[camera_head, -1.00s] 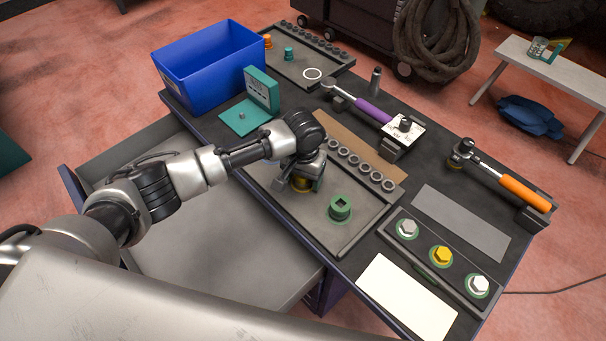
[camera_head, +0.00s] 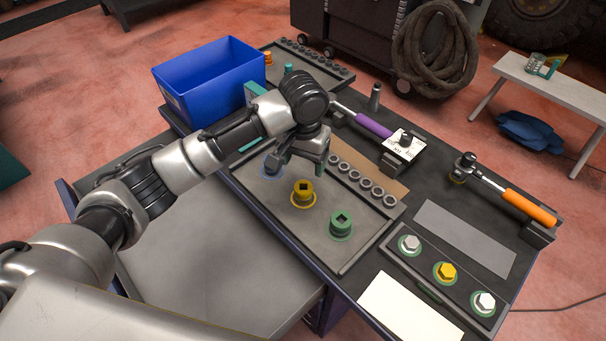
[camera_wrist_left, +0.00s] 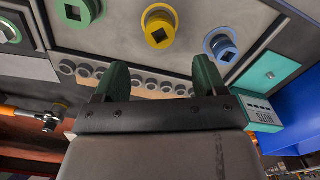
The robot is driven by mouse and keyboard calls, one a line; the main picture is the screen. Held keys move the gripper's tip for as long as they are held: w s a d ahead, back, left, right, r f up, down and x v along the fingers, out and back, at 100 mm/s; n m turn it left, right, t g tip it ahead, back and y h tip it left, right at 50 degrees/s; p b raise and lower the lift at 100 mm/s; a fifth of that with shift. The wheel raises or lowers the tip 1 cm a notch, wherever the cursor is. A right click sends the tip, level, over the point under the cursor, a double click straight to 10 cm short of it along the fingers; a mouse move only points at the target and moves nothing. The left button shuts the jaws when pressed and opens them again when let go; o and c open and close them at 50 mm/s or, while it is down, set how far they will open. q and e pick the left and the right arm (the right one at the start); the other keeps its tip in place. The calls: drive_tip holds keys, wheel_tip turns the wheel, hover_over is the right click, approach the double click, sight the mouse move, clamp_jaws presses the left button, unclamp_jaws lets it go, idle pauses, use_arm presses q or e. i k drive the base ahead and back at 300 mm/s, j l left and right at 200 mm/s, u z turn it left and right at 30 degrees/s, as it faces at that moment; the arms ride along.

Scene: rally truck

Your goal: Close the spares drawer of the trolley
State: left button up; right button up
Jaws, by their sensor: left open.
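The trolley's drawer (camera_head: 215,260) is pulled out on its left front side, below the worktop (camera_head: 350,285). Its grey bottom looks bare, and my left arm hides part of it. My left gripper (camera_head: 298,163) is open and empty above the socket tray (camera_head: 345,268) on the worktop. It is apart from the drawer. The yellow socket (camera_head: 302,192) stands upright just below it, between a green socket (camera_head: 341,224) and a blue socket (camera_head: 272,166). In the left wrist view both dark green fingers (camera_wrist_left: 160,78) are spread, with nothing between them.
A blue bin (camera_head: 212,85) stands at the worktop's far left corner. A purple-handled tool (camera_head: 372,124), an orange-handled wrench (camera_head: 525,206) and a bolt rack (camera_head: 440,272) occupy the right side. A white bench (camera_head: 560,88) stands beyond. Red floor is clear left of the drawer.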

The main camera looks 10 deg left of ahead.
sight(210, 259)
drive_tip(key=k+l, duration=0.15)
drive_tip(key=k, duration=0.35)
drive_tip(key=k+l, duration=0.15)
drive_tip(key=k, duration=0.3)
drive_tip(key=k+l, duration=0.15)
drive_tip(key=k, duration=0.35)
